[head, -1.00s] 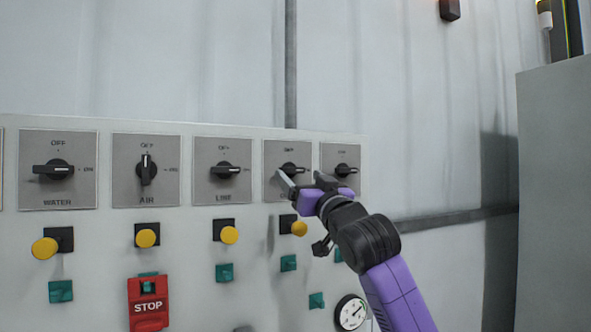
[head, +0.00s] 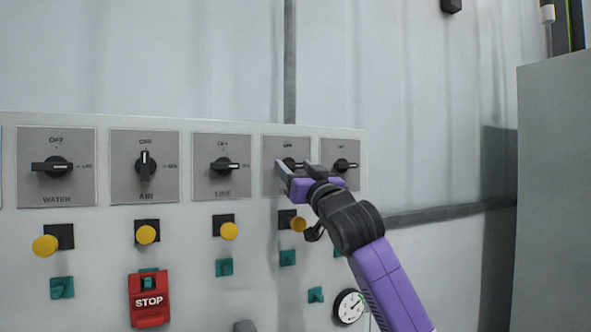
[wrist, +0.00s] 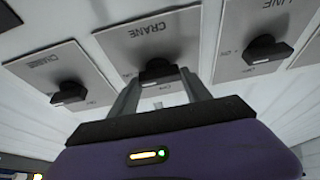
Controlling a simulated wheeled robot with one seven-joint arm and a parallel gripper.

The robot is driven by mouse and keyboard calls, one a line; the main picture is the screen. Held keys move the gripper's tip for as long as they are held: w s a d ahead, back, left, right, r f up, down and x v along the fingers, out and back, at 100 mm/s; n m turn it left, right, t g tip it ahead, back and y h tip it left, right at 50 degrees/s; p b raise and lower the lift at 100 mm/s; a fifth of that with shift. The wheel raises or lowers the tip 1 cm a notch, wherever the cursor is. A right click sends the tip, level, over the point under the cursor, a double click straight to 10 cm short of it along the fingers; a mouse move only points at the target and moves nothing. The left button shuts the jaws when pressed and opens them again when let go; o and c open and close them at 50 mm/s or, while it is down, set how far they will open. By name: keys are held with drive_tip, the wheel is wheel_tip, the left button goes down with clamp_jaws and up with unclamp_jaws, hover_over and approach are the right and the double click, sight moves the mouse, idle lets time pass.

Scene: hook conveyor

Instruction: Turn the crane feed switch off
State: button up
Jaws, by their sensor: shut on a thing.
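The crane switch is a black knob (wrist: 158,70) on a grey plate marked CRANE (wrist: 118,43) in the wrist view. In the head view its knob (head: 290,162) is partly hidden behind my gripper (head: 295,174), fourth in the row of switches. In the wrist view the two fingers of my gripper (wrist: 161,88) stand on either side of the knob and are shut on it.
The LINE switch (head: 223,166) is left of it and another switch (head: 343,164) close on its right. Yellow buttons (head: 229,230), green switches and a red STOP box (head: 149,307) sit below. A grey cabinet (head: 555,200) stands at the right.

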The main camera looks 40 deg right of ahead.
drive_tip(key=shift+d+n, duration=0.1)
drive_tip(key=shift+n, duration=0.3)
drive_tip(key=n+y, duration=0.2)
drive_tip(key=n, duration=0.1)
drive_tip(key=n+y, duration=0.2)
drive_tip(key=n, duration=0.1)
drive_tip(key=shift+d+n, duration=0.15)
drive_tip(key=shift+n, duration=0.25)
drive_tip(key=n+y, duration=0.1)
drive_tip(key=n, duration=0.2)
drive_tip(key=n+y, duration=0.1)
drive_tip(key=n, duration=0.2)
drive_tip(key=shift+r+g+y, duration=0.1)
drive_tip(key=shift+g+y, duration=0.2)
drive_tip(key=shift+g, duration=0.1)
drive_tip(key=n, duration=0.2)
drive_tip(key=n+g+y+p, duration=0.1)
drive_tip(key=n, duration=0.2)
drive_tip(key=shift+r+g+p, duration=0.2)
drive_tip(key=shift+g+p, duration=0.1)
drive_tip(key=shift+f+n+g+p, duration=0.1)
drive_tip(key=shift+n+g+p, duration=0.75)
drive_tip(key=shift+n, duration=1.05)
drive_tip(key=o, duration=1.4)
drive_tip(key=shift+c, duration=0.2)
drive_tip(key=shift+s, duration=0.1)
